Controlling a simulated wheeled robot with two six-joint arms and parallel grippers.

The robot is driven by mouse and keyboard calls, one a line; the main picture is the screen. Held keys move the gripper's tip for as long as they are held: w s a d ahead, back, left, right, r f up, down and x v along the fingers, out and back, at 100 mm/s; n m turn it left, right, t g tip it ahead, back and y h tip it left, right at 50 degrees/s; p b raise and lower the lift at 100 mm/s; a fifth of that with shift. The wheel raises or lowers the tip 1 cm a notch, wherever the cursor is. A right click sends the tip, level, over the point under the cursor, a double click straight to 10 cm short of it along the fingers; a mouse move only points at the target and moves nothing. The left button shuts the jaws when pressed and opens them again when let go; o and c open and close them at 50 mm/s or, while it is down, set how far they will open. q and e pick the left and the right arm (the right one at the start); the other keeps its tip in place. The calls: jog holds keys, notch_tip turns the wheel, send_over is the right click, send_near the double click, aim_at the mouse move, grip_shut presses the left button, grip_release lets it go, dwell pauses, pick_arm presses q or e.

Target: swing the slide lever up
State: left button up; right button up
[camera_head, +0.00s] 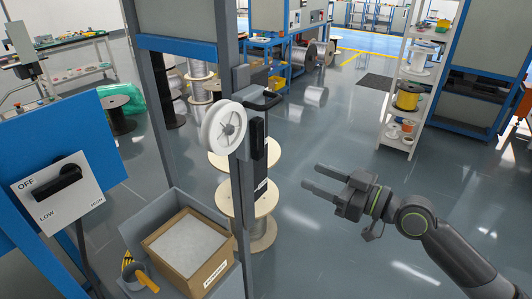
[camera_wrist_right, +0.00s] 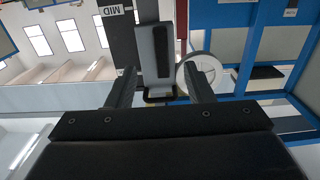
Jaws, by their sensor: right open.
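A dark slide unit is mounted on the grey post beside a white wheel (camera_head: 223,127). A black loop handle, which looks like the slide lever (camera_head: 265,101), sticks out to the right at its top. In the right wrist view the lever (camera_wrist_right: 160,97) shows low between the fingers, near the grey slide block (camera_wrist_right: 155,50) and the wheel (camera_wrist_right: 201,74). My right gripper (camera_head: 311,177) is open and empty, right of and below the lever, apart from it. Its fingers point left toward the post. My left gripper is not in view.
A rotary switch (camera_head: 66,178) marked OFF, LOW and HIGH is at left. A cardboard box (camera_head: 187,250) sits in a grey bin at the post's foot. Wooden spools (camera_head: 262,233) stand behind the post. A white shelf (camera_head: 404,90) holds spools at right. The floor around my right arm is clear.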

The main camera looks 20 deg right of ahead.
aim_at(261, 155)
jog(key=p+x, duration=0.4)
jog(key=x, duration=0.9)
jog(key=shift+r, duration=0.1)
jog(key=shift+w+a, duration=0.4)
jog(key=shift+w, duration=0.05)
grip_shut()
